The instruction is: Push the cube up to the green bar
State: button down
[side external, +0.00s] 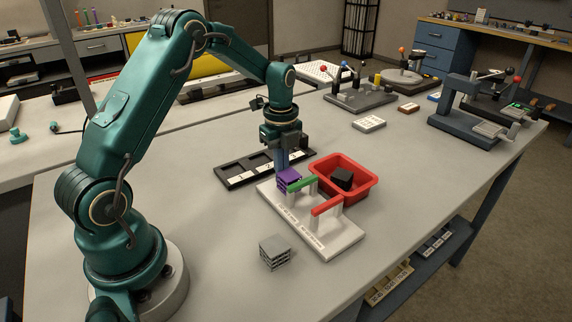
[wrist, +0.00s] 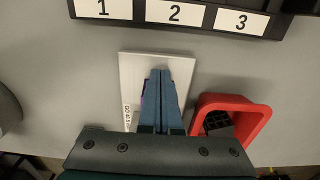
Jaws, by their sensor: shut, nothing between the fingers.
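A purple lattice cube (side external: 289,179) sits on the white board (side external: 335,243), close beside the green bar (side external: 303,185). I cannot tell whether cube and bar touch. The green bar stands across the board on posts. My gripper (side external: 282,167) is shut and empty, pointing down, with its blue fingers right at the far side of the purple cube; contact is not clear. In the wrist view the shut fingers (wrist: 160,75) cover most of the cube, leaving a purple sliver (wrist: 145,98) at their left. The green bar is hidden there.
A red bar (side external: 327,206) stands farther along the board. A red bin (side external: 368,187) holding a black block (side external: 342,178) is close beside the board. A black tray (side external: 232,182) numbered 1 to 3 lies behind. A grey lattice cube (side external: 275,252) lies on the open table in front.

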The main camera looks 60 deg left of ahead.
aim_at(290, 175)
jog(key=shift+d, duration=1.7)
dwell(1.7)
jog(key=shift+a, duration=0.15)
jog(key=shift+a, duration=0.5)
jog(key=shift+r, duration=3.5)
notch_tip(290, 175, up, 5)
jog(key=shift+r, duration=0.1)
